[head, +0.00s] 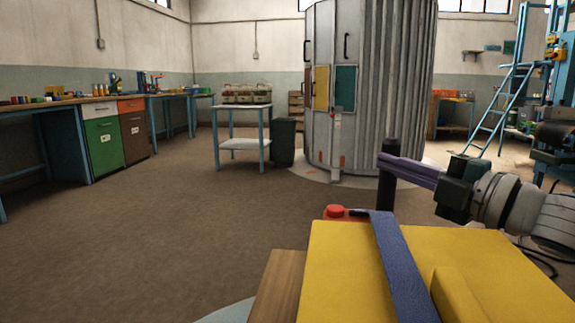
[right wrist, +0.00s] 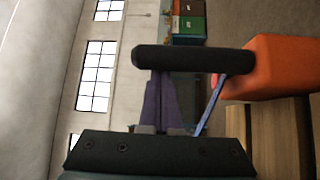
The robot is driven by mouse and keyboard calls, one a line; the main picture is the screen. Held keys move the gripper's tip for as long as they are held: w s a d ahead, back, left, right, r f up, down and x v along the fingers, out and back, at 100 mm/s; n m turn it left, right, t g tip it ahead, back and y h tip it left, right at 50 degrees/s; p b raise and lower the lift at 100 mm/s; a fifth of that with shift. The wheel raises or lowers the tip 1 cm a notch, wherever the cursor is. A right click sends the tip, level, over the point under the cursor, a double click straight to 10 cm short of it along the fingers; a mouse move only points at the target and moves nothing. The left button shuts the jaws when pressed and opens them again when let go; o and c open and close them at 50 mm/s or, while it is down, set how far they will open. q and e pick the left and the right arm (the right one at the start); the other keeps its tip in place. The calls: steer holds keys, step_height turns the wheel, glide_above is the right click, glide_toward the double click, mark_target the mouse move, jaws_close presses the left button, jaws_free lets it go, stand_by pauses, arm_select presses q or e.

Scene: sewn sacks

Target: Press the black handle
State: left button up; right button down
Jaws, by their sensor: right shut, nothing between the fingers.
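The black handle (head: 386,189) stands upright at the far end of a yellow-topped machine (head: 340,262). My right gripper (head: 382,160) comes in from the right with its purple fingers shut and empty. Its fingertips cross the handle just below the top. In the right wrist view the handle (right wrist: 193,60) is a thick black bar that hides the tips of my purple fingers (right wrist: 160,88). Whether they touch it, I cannot tell. A blue strip (head: 403,258) runs along the yellow top. My left gripper is out of view.
A red knob (head: 335,211) sits left of the handle's base. An orange block (right wrist: 285,66) is close beside the handle in the right wrist view. A wooden board edge (head: 277,285) lies at the machine's left. The floor (head: 160,225) beyond is clear.

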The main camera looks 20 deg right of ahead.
steer(key=shift+s+d+f+m+t+h+b, duration=0.35)
steer(key=shift+d+m+t+b, duration=0.4)
steer(key=shift+b, duration=0.35)
steer(key=shift+s+d+f+m+t+h+b, duration=0.1)
steer(key=shift+s+d+f+m+t+b, duration=0.3)
steer(key=shift+d+m+b, duration=0.6)
steer(key=shift+s+d+f+m+t+h+b, duration=0.2)
steer(key=shift+s+d+m+t+b, duration=0.45)
steer(key=shift+b, duration=0.6)
steer(key=shift+w+a, duration=0.1)
steer(key=shift+a, duration=0.05)
steer(key=p+v, duration=0.1)
steer(key=v, duration=0.8)
steer(key=shift+s, duration=0.35)
steer(key=shift+a, duration=0.1)
steer(key=shift+p, duration=0.3)
